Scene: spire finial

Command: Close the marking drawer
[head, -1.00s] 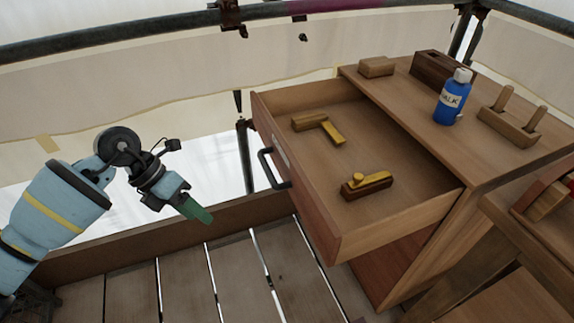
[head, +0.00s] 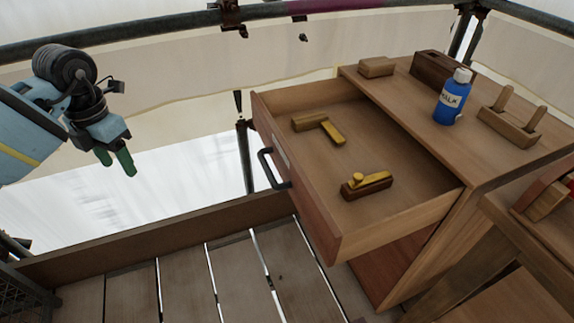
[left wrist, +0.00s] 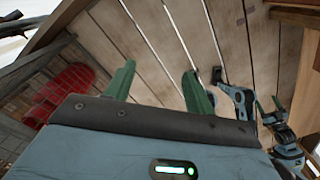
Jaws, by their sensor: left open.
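The marking drawer (head: 293,192) is pulled well out of the wooden cabinet (head: 455,165) in the head view. Its dark bar handle (head: 270,168) is on the front, which faces left. A try square (head: 320,126) and a wood-and-brass marking tool (head: 367,185) lie inside, apart. My left gripper (head: 117,163) is open and empty, well left of the handle and not touching the drawer. Its parted green fingers also show in the left wrist view (left wrist: 159,70). Another arm with small green fingertips, seemingly my right gripper (left wrist: 269,103), shows at the right there; its opening is unclear.
On the cabinet top stand a blue chalk bottle (head: 453,98), a wooden block (head: 376,67), a dark box (head: 443,70) and a pegged holder (head: 510,122). A bench (head: 530,225) is at right. A low board (head: 150,238) edges the plank floor. Rails run behind.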

